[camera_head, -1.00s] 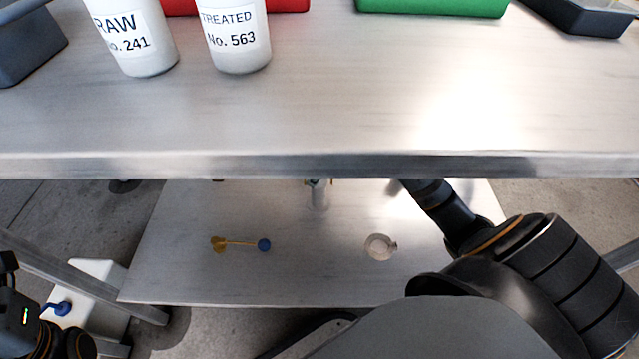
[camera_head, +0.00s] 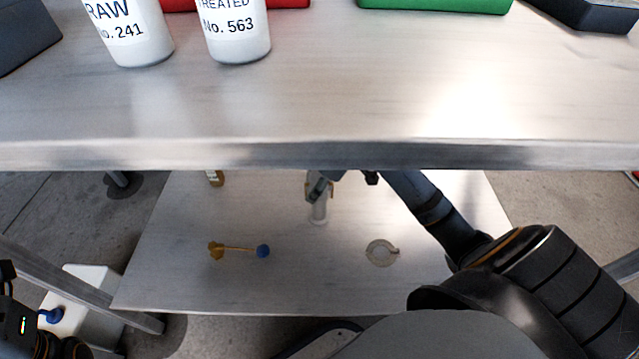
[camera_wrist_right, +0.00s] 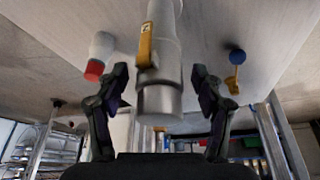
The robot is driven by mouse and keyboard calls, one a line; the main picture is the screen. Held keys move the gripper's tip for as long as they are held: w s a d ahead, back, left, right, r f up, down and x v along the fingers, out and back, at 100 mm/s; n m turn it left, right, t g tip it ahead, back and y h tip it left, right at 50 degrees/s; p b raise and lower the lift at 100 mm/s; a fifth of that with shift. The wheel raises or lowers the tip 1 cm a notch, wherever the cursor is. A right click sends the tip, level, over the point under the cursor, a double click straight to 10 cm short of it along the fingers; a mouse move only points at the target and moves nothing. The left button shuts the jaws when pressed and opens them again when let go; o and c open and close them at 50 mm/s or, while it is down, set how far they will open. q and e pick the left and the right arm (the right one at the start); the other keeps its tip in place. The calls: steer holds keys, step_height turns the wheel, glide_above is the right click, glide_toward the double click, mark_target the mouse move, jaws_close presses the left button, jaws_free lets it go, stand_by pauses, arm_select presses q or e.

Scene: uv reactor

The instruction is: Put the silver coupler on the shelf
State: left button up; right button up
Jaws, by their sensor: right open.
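The silver coupler (camera_head: 319,212), a metal cylinder with brass-coloured levers, appears upright over the lower shelf (camera_head: 200,285). Its upper part is partly hidden by my right gripper (camera_head: 322,186), which reaches in under the tabletop edge. In the right wrist view, which looks upside down, the coupler (camera_wrist_right: 160,100) lies between the two fingers of my right gripper (camera_wrist_right: 160,82). The fingers are open, with a visible gap on each side of it. Part of my left arm shows at the lower left of the head view, with its gripper (camera_head: 15,315) cut off and its fingers unclear.
A yellow-and-blue stick-like part (camera_head: 238,249) and a pale ring (camera_head: 381,253) lie on the lower shelf. A white bottle with a red cap (camera_wrist_right: 100,55) shows in the wrist view. The tabletop (camera_head: 330,110) overhangs, with labelled bottles (camera_head: 235,30) on it.

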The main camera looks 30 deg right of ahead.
steer(key=p+v, duration=0.5)
steer(key=v, duration=0.2)
steer(key=shift+r, duration=0.4)
steer(key=shift+f, duration=0.1)
